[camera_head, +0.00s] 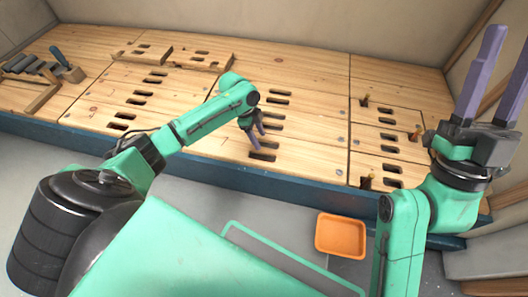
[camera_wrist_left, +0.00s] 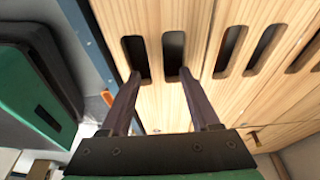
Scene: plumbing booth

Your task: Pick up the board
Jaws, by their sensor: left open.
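The boards are pale wooden panels with pairs of dark slots, laid side by side on a blue-edged platform; which one the task means I cannot tell. My left gripper (camera_head: 257,134) is over the front of a middle board (camera_head: 222,143), close to its slots. In the left wrist view, my left gripper (camera_wrist_left: 160,75) is open, with its two purple fingers apart and empty. Its tips overlap the lower ends of two slots in a board (camera_wrist_left: 200,25); whether they enter them is unclear. My right gripper (camera_head: 499,75) is open, empty and raised at the right, away from the boards.
Two slotted boards (camera_head: 140,55) lie raised at the back. Clamp-like tools (camera_head: 62,68) and a wooden piece stand at the far left. Several small brass-coloured fittings (camera_head: 415,135) stick up at the right. An orange tray (camera_head: 340,236) sits on the grey floor before the blue platform edge (camera_head: 300,190).

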